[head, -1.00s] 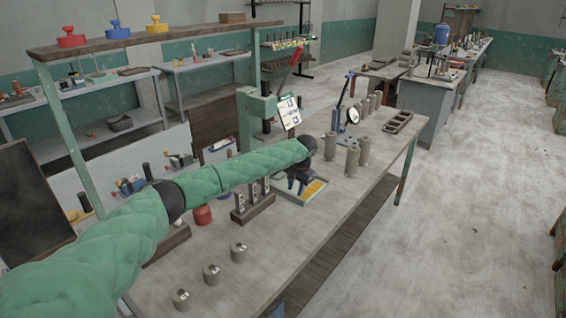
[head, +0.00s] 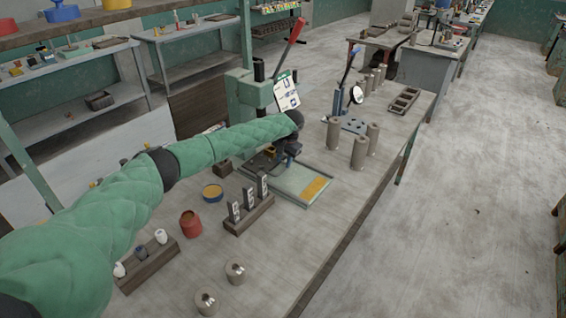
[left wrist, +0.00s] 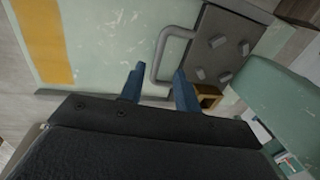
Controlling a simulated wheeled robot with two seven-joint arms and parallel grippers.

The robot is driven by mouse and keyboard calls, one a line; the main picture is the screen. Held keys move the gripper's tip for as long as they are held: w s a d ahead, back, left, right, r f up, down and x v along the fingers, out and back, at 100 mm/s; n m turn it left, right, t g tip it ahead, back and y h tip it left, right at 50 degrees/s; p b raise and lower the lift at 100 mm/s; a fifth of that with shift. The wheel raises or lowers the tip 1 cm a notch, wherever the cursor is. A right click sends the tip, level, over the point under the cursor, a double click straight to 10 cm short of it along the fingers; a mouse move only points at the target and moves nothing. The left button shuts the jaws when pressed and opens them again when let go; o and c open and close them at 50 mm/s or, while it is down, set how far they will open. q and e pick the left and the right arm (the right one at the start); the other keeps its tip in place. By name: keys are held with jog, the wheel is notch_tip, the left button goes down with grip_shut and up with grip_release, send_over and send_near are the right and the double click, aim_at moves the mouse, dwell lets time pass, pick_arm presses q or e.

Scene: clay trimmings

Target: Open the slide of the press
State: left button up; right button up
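The green press (head: 250,95) with a red lever stands on the bench. Its slide (left wrist: 222,38), a grey plate with raised studs and a U-shaped handle (left wrist: 157,55), shows in the left wrist view on a pale green base plate (head: 290,184). My left gripper (head: 288,160) is low over the press end of that plate. In the left wrist view its blue fingers (left wrist: 158,86) are apart, with the handle's bar between them; I cannot tell whether they touch it. My arm and gripper hide part of the slide in the head view. My right gripper is not in view.
A yellow strip (head: 316,188) marks the base plate's near end. The bench's right front is clear.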

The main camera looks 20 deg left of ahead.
aim_at(284, 170)
pick_arm(q)
jog(key=f, duration=0.2)
jog(key=w+f, duration=0.1)
jog(key=shift+w+d+f+p, duration=0.1)
jog(key=shift+f+p, duration=0.3)
jog(key=shift+s+a, duration=0.4)
jog(key=shift+a, duration=0.05)
jog(key=shift+d, duration=0.25)
jog(key=shift+w+d+f, duration=0.1)
jog(key=shift+w, duration=0.1)
jog(key=shift+c, duration=0.8)
grip_shut()
jog(key=shift+a, duration=0.2)
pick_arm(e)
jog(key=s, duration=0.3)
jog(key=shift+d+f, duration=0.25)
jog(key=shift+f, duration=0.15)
